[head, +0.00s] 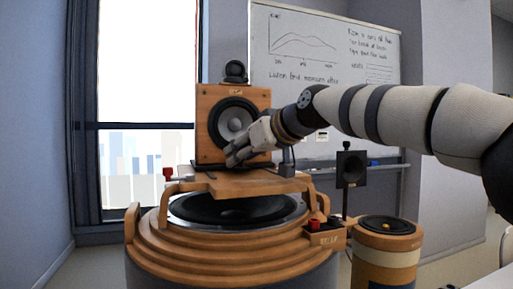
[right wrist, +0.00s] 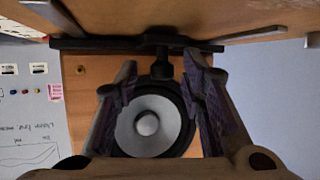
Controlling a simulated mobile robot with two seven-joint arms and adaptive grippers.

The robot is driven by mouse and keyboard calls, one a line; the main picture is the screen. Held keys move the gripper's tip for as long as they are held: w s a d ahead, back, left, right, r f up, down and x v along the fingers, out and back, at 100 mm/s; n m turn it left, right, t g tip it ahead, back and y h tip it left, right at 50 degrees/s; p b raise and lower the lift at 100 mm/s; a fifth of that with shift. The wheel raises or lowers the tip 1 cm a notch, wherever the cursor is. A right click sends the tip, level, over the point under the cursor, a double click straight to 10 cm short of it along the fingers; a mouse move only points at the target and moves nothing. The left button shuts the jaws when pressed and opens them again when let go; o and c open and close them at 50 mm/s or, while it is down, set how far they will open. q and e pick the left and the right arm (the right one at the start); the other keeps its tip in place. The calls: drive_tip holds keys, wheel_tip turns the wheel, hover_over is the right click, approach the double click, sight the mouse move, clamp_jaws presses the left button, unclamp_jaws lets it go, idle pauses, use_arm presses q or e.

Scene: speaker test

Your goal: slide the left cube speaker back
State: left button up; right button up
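The cube speaker (head: 209,112) is a wooden box with a dark-rimmed grey cone, standing upright on a wooden board (head: 225,184) over a large round wooden base. A small black round unit sits on its top. My right gripper (head: 236,156) is in front of the speaker's lower front, partly covering it. In the right wrist view my right gripper (right wrist: 160,92) has its fingers apart, with the speaker cone (right wrist: 147,123) showing between them. A dark knob on a stem (right wrist: 163,66) also shows between the fingers; contact cannot be told. My left gripper is not in view.
A dark horn speaker (head: 351,169) stands on a post at the right. A wooden drum-shaped speaker (head: 386,245) is at the lower right. A whiteboard (head: 330,55) and window (head: 140,60) are behind.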

drive_tip(key=v, duration=1)
drive_tip(key=shift+s+d+f, duration=0.1)
drive_tip(key=shift+s+d, duration=0.05)
drive_tip(key=shift+s, duration=0.1)
